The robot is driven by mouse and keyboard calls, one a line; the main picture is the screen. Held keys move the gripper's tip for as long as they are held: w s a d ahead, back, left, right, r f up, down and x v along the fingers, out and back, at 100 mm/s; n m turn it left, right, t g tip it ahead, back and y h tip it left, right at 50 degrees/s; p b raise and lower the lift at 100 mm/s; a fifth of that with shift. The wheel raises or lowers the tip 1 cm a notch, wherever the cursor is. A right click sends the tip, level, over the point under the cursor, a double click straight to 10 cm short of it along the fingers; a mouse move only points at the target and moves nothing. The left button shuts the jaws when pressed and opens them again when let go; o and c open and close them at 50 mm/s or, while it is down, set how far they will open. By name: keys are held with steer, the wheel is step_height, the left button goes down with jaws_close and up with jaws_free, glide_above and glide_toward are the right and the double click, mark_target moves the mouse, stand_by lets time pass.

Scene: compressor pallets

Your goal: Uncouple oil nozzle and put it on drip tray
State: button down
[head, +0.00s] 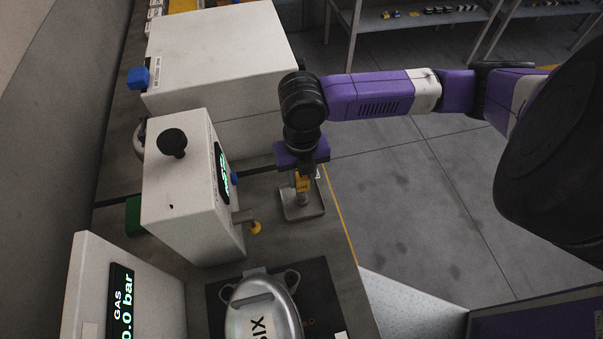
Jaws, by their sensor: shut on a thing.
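My gripper (302,166) points down at the bench's right edge, shut on the oil nozzle (302,186), a metal piece with a yellow label. The nozzle is upright over the drip tray (318,211), a small grey square tray. I cannot tell whether the nozzle's lower end touches the tray. A white unit (180,205) with a green-lit display stands left of the tray. A short metal spout (243,215) with a yellow end (256,227) sticks out from its right side, apart from the nozzle.
A large white box (220,60) stands behind. A silver vessel (262,310) on a dark mat (325,295) is in front, beside a white gas panel (120,300) reading 0.0 bar. Open floor lies right of the bench (345,270). Shelves (420,18) stand at the back.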

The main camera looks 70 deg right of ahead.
steer(key=shift+f, duration=0.3)
steer(key=c, duration=1)
jaws_free()
steer(key=shift+o, duration=0.2)
steer(key=shift+r, duration=0.1)
step_height(320, 180, up, 8)
steer(key=shift+f, duration=0.2)
steer(key=shift+a, duration=0.1)
